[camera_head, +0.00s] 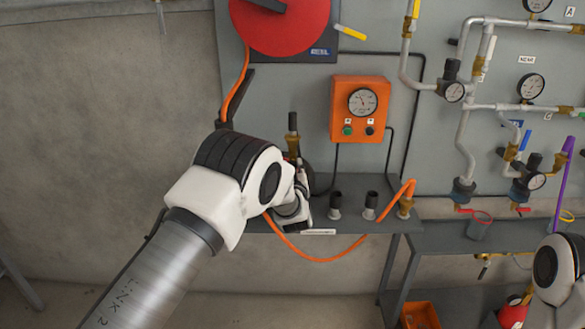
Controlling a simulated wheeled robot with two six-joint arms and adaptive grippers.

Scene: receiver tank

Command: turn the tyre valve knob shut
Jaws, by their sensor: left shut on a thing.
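A brass valve fitting (292,146) with a black upper part stands at the back of the grey shelf, against the wall panel. My left gripper (304,168) is right beside its lower part, and my own wrist covers much of the spot. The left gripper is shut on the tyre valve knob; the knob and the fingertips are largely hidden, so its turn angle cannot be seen. My right arm shows only in part at the lower right edge, and its gripper is not in view.
An orange gauge box (361,108) hangs on the panel, right of the fitting. An orange hose (320,260) droops below the shelf (320,222) to a brass fitting (406,207). Two black-topped sockets (336,206) stand between. A red reel (280,25) is above; pipes and gauges fill the right.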

